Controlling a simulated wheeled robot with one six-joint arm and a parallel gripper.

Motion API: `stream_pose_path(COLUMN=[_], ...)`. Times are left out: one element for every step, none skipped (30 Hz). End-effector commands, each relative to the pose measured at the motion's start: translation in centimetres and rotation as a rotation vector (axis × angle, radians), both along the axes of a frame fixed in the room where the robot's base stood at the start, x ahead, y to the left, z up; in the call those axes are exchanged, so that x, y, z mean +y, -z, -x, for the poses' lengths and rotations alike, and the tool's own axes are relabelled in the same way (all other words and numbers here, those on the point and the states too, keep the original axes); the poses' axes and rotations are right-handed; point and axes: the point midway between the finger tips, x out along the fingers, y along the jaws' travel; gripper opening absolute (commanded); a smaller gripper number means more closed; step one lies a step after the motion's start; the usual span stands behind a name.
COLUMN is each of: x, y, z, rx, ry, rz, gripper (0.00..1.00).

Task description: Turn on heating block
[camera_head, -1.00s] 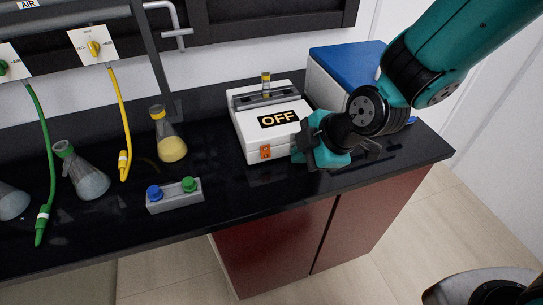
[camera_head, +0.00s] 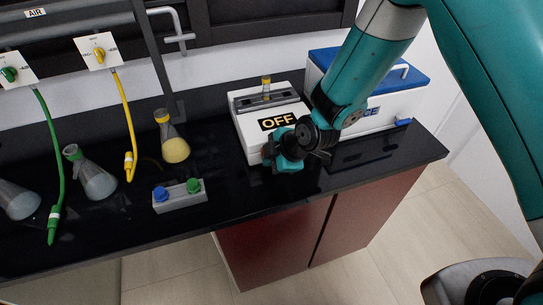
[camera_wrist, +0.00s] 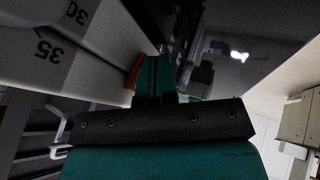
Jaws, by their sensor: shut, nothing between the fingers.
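The heating block (camera_head: 243,122) is a white box on the black bench with an "OFF" label on its top. A vial with a yellow cap stands in its dark top slot. My gripper (camera_head: 270,160) is shut and empty at the block's front face, over the place of the orange switch, which it hides in the head view. In the wrist view, my shut fingers (camera_wrist: 156,75) point at the block's white wall. A sliver of the orange switch (camera_wrist: 134,72) shows right beside the fingertips. I cannot tell whether they touch it.
A blue-lidded white ice box (camera_head: 395,100) stands right of the block, behind my arm. A small rack (camera_head: 180,199) with a blue and a green cap is at the front left. Flasks (camera_head: 175,150) and hoses (camera_head: 127,120) stand further left. The bench's front right is clear.

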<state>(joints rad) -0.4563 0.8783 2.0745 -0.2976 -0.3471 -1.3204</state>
Motion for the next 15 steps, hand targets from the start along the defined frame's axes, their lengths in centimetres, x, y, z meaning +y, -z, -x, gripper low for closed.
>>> stream_pose_path(x=[-0.01,0.0,-0.01,-0.01,-0.01,-0.01,-0.01,-0.01,0.01,0.03,0.06,0.09,0.12,0.13,0.12], y=[0.02,0.04,0.03,0.03,0.03,0.02,0.04,0.1,0.24,0.37,0.53,0.77,0.92,0.42,0.19], z=[-0.01,-0.01,0.0,0.0,0.0,0.0,0.0,-0.01,-0.06,-0.12,-0.19,-0.31,-0.42,-0.43,-0.43], rx=[0.0,0.0,0.0,0.0,0.0,0.0,0.0,-0.002,-0.007,-0.015,-0.024,-0.039,-0.053,-0.055,-0.053], ry=[0.0,0.0,0.0,0.0,0.0,0.0,0.0,0.0,0.0,-0.001,0.0,-0.001,0.0,-0.001,0.0], rz=[0.0,0.0,0.0,0.0,0.0,0.0,0.0,0.0,-0.003,-0.004,-0.007,-0.012,-0.016,-0.016,-0.015], gripper=[0.0,0.0,0.0,0.0,0.0,0.0,0.0,0.0,0.0,0.0,0.0,0.0,0.0,0.0,0.0])
